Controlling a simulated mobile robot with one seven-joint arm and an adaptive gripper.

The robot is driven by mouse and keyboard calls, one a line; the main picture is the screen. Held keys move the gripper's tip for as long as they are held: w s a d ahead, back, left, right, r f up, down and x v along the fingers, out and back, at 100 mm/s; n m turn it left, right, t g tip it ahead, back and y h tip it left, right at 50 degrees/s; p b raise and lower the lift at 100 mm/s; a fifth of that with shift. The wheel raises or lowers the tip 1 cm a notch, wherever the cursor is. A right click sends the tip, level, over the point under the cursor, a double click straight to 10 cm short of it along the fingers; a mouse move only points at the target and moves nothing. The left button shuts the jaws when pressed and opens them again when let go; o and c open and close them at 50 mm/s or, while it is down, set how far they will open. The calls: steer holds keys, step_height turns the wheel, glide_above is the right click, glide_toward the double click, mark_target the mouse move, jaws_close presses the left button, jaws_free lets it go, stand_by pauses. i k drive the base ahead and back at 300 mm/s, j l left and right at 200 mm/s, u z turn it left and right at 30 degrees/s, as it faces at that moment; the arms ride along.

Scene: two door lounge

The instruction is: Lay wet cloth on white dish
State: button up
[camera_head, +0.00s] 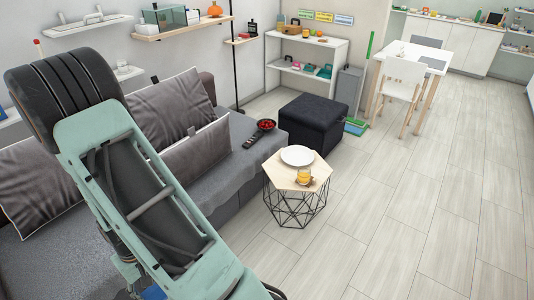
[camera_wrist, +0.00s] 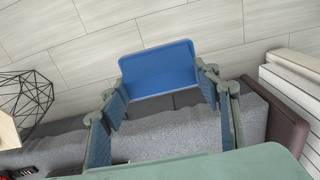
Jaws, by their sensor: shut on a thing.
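The white dish (camera_head: 297,154) lies flat on a small wooden-topped side table (camera_head: 283,175) with a black wire frame, and nothing is on it. In the wrist view my gripper (camera_wrist: 160,92) is shut on a flat blue rectangular piece, the wet cloth (camera_wrist: 158,68), held between its fingertips above the grey sofa. In the head view the fingers are mostly hidden behind my arm, and only a bit of blue shows at the bottom edge. The gripper is to the left of the dish and apart from it.
The grey sofa (camera_head: 232,135) holds cushions, a remote and a red-filled bowl (camera_head: 265,125). A dark pouf (camera_head: 313,122) stands behind the table. Floor at right is clear.

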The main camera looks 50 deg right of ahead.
mark_target(301, 159)
steer(key=i+l, duration=0.1)
steer(key=l, duration=3.45)
steer(key=i+l, duration=0.15)
steer(key=l, duration=1.6)
